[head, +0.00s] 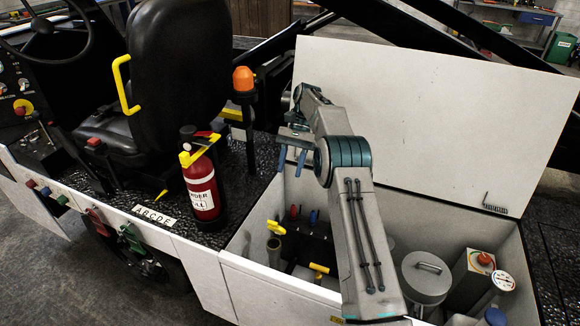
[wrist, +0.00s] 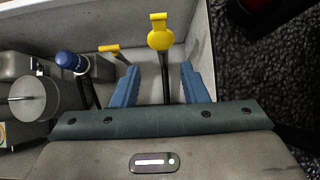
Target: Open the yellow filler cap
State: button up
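The yellow filler cap (head: 276,227) sits on top of an upright tube in the left corner of the open white compartment (head: 250,287). In the wrist view the yellow cap (wrist: 160,40) has a round body and a flat tab, with a dark tube below it. My gripper (head: 292,161) is above the compartment, higher than the cap and apart from it. Its two blue fingers are spread, with nothing between them. In the wrist view the cap lies just beyond the fingertips (wrist: 159,70), roughly centred between them, with the tube showing in the gap.
A second yellow handle (head: 318,268) stands nearby in the compartment. A blue-capped part (wrist: 71,61) and a grey canister (head: 426,277) are also inside. The raised white lid (head: 440,120) stands behind my arm. A red extinguisher (head: 201,185) stands outside, left of the compartment.

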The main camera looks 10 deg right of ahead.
jog(key=c, duration=0.5)
jog(key=shift+a+r+n, duration=0.1)
jog(key=shift+a+n, duration=0.1)
jog(key=shift+n, duration=0.3)
grip_shut()
jog(key=n+t+h+p, duration=0.3)
jog(key=n+t+p, duration=0.2)
jog(key=n, duration=3)
send_over(276, 227)
jog(key=s+a, duration=0.4)
notch_tip(276, 227, down, 10)
jog(key=s+p, duration=0.1)
jog(key=p, duration=0.1)
jog(key=shift+w+d+r+p, duration=0.2)
jog(key=shift+w+d, duration=0.1)
jog(key=shift+w, duration=0.25)
jog(key=shift+w+d+r+p, duration=0.15)
jog(key=shift+w+d, duration=0.2)
jog(key=shift+w, duration=0.25)
jog(key=shift+w+d+r+p, duration=0.1)
jog(key=shift+w+d+p, duration=0.15)
jog(key=shift+w, duration=0.3)
